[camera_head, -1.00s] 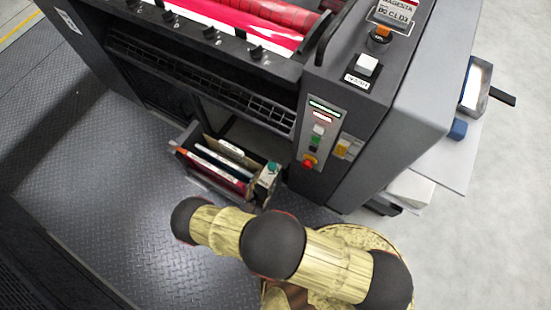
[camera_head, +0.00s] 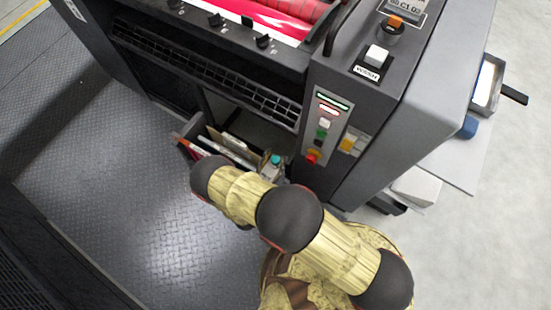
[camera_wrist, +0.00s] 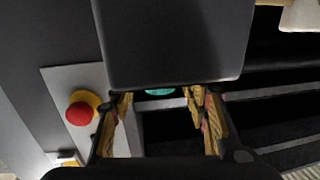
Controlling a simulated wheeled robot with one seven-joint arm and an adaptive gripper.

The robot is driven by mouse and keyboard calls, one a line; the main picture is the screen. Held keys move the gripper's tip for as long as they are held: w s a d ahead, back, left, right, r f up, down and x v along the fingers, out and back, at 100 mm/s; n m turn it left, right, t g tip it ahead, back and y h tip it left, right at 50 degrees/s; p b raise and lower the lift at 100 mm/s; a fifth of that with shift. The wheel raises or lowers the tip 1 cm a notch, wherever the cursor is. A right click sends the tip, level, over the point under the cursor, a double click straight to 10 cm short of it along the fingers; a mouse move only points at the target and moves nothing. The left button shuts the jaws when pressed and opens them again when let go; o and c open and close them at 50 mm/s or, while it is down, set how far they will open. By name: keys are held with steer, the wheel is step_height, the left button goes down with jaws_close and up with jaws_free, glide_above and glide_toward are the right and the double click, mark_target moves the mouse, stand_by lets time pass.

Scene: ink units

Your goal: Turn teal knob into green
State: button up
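The teal knob (camera_head: 276,159) sits on top of a small pale unit at the right end of the open box at the machine's foot. In the wrist view a teal sliver of the knob (camera_wrist: 160,92) shows between my fingers, mostly hidden by a dark grey block (camera_wrist: 178,45). My gripper (camera_wrist: 163,125) is open, with one finger on each side of the knob in the picture. I cannot tell the depth gap or see contact. In the head view my arm hides the gripper. Any green mark around the knob cannot be made out.
The open box (camera_head: 186,147) holds flat items. The control panel (camera_head: 324,127) has lit strips, a green button (camera_head: 322,134) and a red mushroom button (camera_head: 312,157), which also shows in the wrist view (camera_wrist: 80,113). The patterned floor at left is clear.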

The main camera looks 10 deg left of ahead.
steer(key=shift+c, duration=1.1)
steer(key=c, duration=0.9)
steer(key=shift+n+y, duration=0.3)
steer(key=n+y+p, duration=0.1)
steer(key=y, duration=0.1)
steer(key=n+y, duration=0.2)
steer(key=y, duration=0.1)
steer(key=shift+d+t+p, duration=0.2)
steer(key=shift+t+p, duration=0.1)
steer(key=shift+p, duration=0.1)
steer(key=n+g+y+p, duration=0.1)
steer(key=n+y, duration=0.2)
steer(key=y, duration=0.2)
steer(key=shift+n+y, duration=0.4)
steer(key=shift+a+n+g+y, duration=0.1)
steer(key=shift+n+g+y, duration=0.5)
steer(key=shift+y, duration=0.2)
steer(key=shift+y+p, duration=0.3)
steer(key=shift+p, duration=0.05)
